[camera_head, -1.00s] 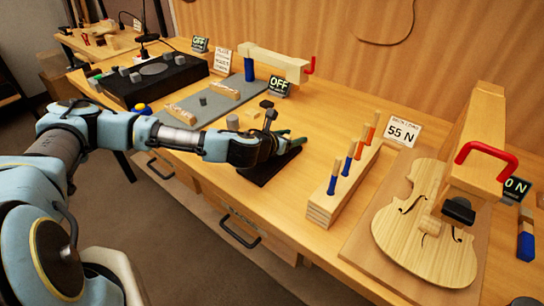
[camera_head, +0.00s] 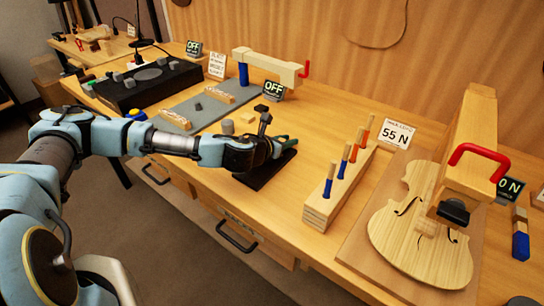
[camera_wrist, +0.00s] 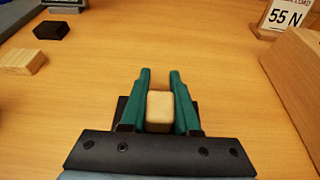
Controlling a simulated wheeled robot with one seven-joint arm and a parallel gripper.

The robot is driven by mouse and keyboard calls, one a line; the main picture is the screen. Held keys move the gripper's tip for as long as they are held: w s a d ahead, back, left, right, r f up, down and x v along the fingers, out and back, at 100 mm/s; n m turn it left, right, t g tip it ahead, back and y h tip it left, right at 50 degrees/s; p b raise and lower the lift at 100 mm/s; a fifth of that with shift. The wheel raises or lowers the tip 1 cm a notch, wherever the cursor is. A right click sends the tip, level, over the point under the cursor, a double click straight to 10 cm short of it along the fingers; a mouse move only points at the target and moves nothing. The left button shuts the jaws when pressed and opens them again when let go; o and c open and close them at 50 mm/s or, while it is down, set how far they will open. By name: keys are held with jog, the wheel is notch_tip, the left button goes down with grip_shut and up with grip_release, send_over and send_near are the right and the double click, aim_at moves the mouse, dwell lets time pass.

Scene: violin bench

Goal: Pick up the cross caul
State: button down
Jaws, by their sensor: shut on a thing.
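My gripper (camera_head: 284,143) is low over a dark flat pad (camera_head: 258,181) near the front edge of the bench. In the wrist view its two green fingers (camera_wrist: 160,88) are shut on a pale wooden block with rounded corners, which I take to be the cross caul (camera_wrist: 160,108). I see the caul nearly end-on, upright between the fingers, so its length is hidden. In the head view the hand hides it. I cannot tell whether it touches the pad.
A stepped wooden rack (camera_head: 322,210) with several blue and orange handled tools stands right of my gripper. Further right lies a violin body (camera_head: 405,240) under a wooden clamp with a red handle (camera_head: 470,150). Small wooden blocks (camera_head: 227,127) lie behind my gripper. Bare bench lies between pad and rack.

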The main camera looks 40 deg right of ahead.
aim_at(249, 176)
jog(key=shift+r, duration=0.15)
jog(key=shift+r+b, duration=0.4)
jog(key=shift+r, duration=0.1)
notch_tip(249, 176, up, 2)
jog(key=shift+r+b, duration=0.1)
jog(key=shift+b, duration=0.45)
jog(key=s+a, duration=0.1)
jog(key=a, duration=0.4)
jog(key=s+a+b, duration=0.1)
jog(key=a, duration=0.4)
jog(key=s+a+b, duration=0.1)
jog(key=a, duration=0.4)
jog(key=shift+s+r, duration=0.25)
jog(key=shift+s, duration=0.15)
jog(key=shift+s+a+r+p, duration=0.15)
jog(key=shift+a+p, duration=0.1)
jog(key=shift+p, duration=0.2)
jog(key=shift+a+p, duration=0.35)
jog(key=shift+p, duration=0.55)
jog(key=shift+s+a+f+p, duration=0.25)
jog(key=shift+a+p, duration=0.25)
jog(key=shift+p, duration=0.25)
jog(key=shift+a+f, duration=0.1)
